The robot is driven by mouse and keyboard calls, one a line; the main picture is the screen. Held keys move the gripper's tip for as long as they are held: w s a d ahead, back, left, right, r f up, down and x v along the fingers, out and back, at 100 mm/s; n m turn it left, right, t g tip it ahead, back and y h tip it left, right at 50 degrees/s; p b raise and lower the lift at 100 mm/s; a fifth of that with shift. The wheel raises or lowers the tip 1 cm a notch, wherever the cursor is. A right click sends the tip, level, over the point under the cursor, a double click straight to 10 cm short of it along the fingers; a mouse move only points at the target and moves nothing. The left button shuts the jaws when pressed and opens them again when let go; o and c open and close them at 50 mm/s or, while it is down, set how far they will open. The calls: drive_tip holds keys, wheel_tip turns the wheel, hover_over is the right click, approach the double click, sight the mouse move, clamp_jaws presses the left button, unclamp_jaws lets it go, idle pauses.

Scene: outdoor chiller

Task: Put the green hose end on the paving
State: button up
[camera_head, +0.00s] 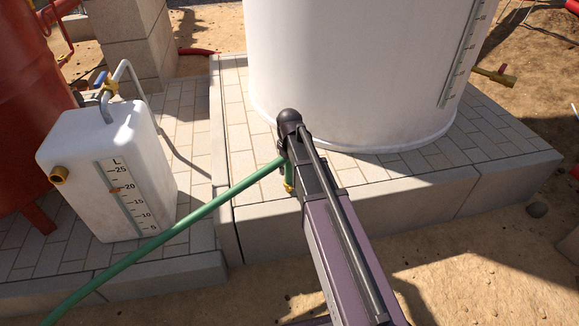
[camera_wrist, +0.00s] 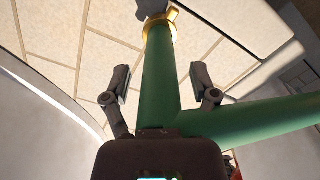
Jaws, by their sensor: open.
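The green hose (camera_head: 165,240) runs up from the lower left to the end of my arm in the head view. Its end has a brass fitting (camera_head: 289,187), seen just below my wrist near the front edge of the raised paving (camera_head: 245,160). In the wrist view the green hose end (camera_wrist: 160,85) lies between the two fingers of my gripper (camera_wrist: 160,84), with gaps on both sides. The fingers are open. The brass fitting (camera_wrist: 158,24) is beyond the fingertips, over the paving (camera_wrist: 75,45). I cannot tell whether it touches the paving. My arm hides the gripper in the head view.
A large white tank (camera_head: 350,70) stands on the raised paving close behind my wrist. A white container (camera_head: 115,170) with a level scale stands on the lower paving at left, beside a red tank (camera_head: 35,90). Bare paving (camera_head: 490,140) shows right of the white tank.

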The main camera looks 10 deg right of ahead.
drive_tip(key=shift+r, duration=0.15)
wheel_tip(320, 180, up, 12)
drive_tip(key=p, duration=1.2)
drive_tip(key=shift+s, duration=0.1)
idle(0.7)
drive_tip(key=s+m, duration=0.6)
drive_tip(key=s, duration=1.1)
drive_tip(key=shift+s, duration=0.25)
drive_tip(key=shift+d, duration=0.1)
wheel_tip(320, 180, up, 36)
drive_tip(key=p, duration=3.6)
